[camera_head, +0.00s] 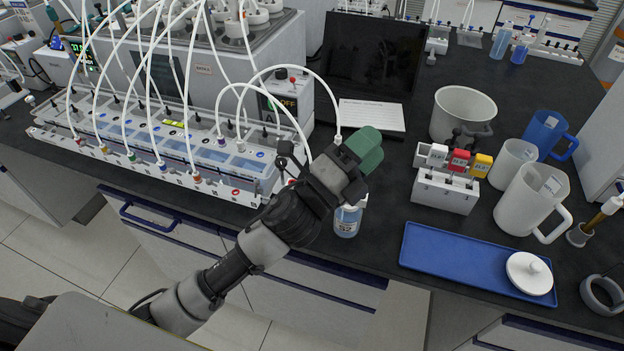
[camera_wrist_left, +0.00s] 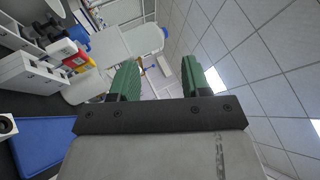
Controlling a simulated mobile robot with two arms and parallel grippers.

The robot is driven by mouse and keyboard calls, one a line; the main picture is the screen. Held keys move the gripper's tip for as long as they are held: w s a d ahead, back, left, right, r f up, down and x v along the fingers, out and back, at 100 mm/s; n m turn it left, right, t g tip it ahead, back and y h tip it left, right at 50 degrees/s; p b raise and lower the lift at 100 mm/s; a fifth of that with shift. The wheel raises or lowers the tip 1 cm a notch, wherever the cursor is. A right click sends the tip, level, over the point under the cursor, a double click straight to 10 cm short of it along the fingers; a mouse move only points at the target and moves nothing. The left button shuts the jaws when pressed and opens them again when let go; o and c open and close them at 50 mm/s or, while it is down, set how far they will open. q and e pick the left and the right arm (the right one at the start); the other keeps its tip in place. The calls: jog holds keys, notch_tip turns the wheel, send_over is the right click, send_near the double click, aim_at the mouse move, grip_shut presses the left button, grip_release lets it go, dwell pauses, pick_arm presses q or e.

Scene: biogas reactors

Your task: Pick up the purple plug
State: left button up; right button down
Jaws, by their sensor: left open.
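A small purple-marked plug (camera_head: 221,140) on a white tube appears to sit at the back right of the clear-fronted reactor rack (camera_head: 120,165); it is small and I cannot tell its exact seating. My left gripper (camera_head: 366,150), with green fingers, is to the right of the rack, above the bench and apart from that plug. In the left wrist view the two green fingers (camera_wrist_left: 160,78) are apart with nothing between them. My right gripper is not in view.
A blue-labelled bottle (camera_head: 347,221) stands below my left gripper, partly hidden. White tubes arch over the rack. A laptop (camera_head: 373,60), a rack of coloured clips (camera_head: 443,193), a white pot (camera_head: 462,110), jugs (camera_head: 531,200) and a blue tray (camera_head: 450,265) occupy the right.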

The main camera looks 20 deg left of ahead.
pick_arm(q)
jog(key=s+d+m+g+h, duration=0.2)
jog(key=s+d+m+g, duration=0.15)
jog(key=m+g, duration=0.85)
jog(key=s+d+m+g+h, duration=0.2)
jog(key=d+m+g, duration=0.45)
jog(key=m, duration=1.05)
jog(key=w+a+f+m+y, duration=0.1)
jog(key=w+a+m+y, duration=0.3)
jog(key=a+y, duration=0.55)
jog(key=w+a+f+m+y, duration=0.1)
jog(key=w+a+m+y, duration=0.3)
jog(key=a+y, duration=0.55)
jog(key=shift+h, duration=0.7)
jog(key=f, duration=0.1)
jog(key=a+f+p, duration=0.1)
jog(key=f, duration=0.2)
jog(key=shift+a+f, duration=0.35)
jog(key=shift+f, duration=0.4)
jog(key=f+p, duration=0.2)
jog(key=f, duration=0.1)
jog(key=f+p, duration=0.1)
jog(key=f, duration=0.1)
jog(key=shift+d, duration=0.3)
jog(key=shift+f, duration=0.2)
grip_shut()
